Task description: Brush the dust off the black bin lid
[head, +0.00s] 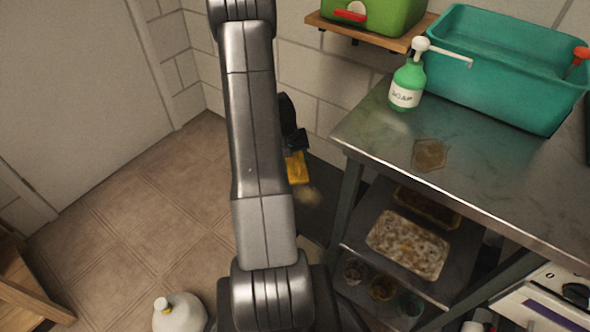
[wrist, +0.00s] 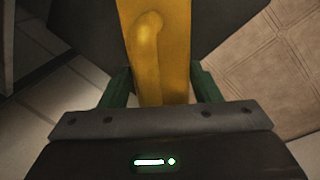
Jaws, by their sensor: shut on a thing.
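My gripper (wrist: 160,88) is shut on a yellow brush (wrist: 152,40), whose flat body runs up the wrist view between the two green fingers. In the head view the yellow brush (head: 297,167) shows just right of my arm, under the dark gripper. The black bin lid (head: 322,178) lies below, between the wall and the metal table. A pale dust patch (head: 308,195) is on it, just below the brush in the picture. My arm hides the lid's left part. I cannot tell whether the brush touches the lid. Its bristles are not clearly visible.
A metal table (head: 480,165) stands right of the lid, with a soap bottle (head: 409,82), a teal tub (head: 500,65) and a brown stain (head: 430,154) on top. Its lower shelf holds trays and jars. A white jug (head: 180,313) stands on the floor. The tiled floor at left is mostly clear.

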